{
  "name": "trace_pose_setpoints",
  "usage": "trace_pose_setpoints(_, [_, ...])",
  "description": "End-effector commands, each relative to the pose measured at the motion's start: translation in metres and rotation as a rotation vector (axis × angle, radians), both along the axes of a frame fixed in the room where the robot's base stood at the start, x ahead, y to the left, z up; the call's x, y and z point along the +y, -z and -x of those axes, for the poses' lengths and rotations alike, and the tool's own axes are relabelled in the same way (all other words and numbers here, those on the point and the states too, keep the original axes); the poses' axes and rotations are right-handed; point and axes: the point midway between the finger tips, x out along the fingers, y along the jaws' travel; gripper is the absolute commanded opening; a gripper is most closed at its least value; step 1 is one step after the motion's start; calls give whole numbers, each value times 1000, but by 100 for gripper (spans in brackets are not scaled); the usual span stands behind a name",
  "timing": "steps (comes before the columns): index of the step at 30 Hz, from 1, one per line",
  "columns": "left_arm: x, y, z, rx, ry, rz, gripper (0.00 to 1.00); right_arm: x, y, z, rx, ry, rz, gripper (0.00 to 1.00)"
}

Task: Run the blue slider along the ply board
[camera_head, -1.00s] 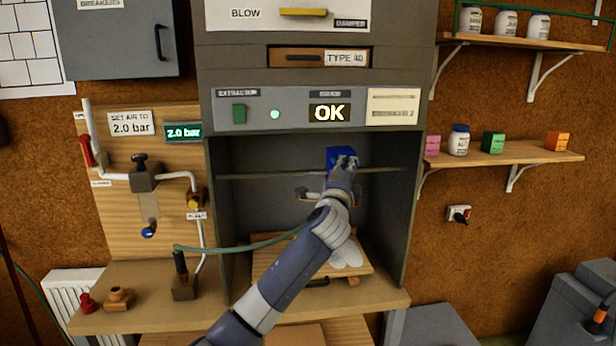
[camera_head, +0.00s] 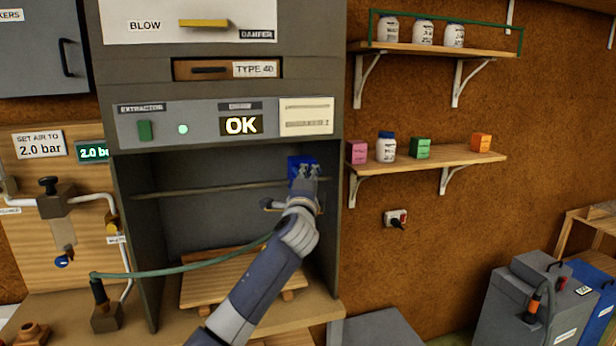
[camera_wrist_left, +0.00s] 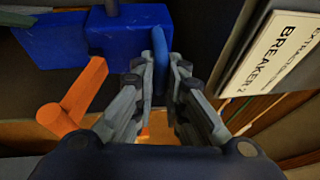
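The blue slider (camera_head: 302,167) sits at the right part of a thin rail (camera_head: 200,188) across the grey hood. My left gripper (camera_head: 306,180) is at it. In the left wrist view the slider shows as a blue block (camera_wrist_left: 125,32) with an upright blue fin (camera_wrist_left: 160,55). The fingers of my left gripper (camera_wrist_left: 158,75) close on this fin from both sides. A slatted wooden board (camera_head: 215,283) lies low in the hood, partly hidden by my left arm. A larger pale ply board (camera_head: 35,170) with pipes stands at the left. My right gripper is not in view.
The hood's right wall (camera_head: 333,210) is close to the slider. A green hose (camera_head: 190,268) runs from the bench to behind my left arm. An orange part (camera_wrist_left: 75,100) is left of the fingers. A shelf with a jar and small boxes (camera_head: 430,158) is on the right.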

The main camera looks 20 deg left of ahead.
Motion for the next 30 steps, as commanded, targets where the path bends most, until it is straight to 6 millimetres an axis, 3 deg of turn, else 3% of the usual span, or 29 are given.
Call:
trace_pose_setpoints(1, [-3, -5, 0, -8, 7, -1, 16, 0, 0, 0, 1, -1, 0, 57])
trace_pose_setpoints(3, [-3, -4, 0, -8, 7, -1, 31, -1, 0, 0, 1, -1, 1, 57])
trace_pose_setpoints(17, [-2, 0, 5, -3, 2, 1, 31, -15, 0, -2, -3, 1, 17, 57])
trace_pose_setpoints(30, [-13, 10, 65, -4, 6, -1, 31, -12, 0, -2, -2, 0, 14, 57])
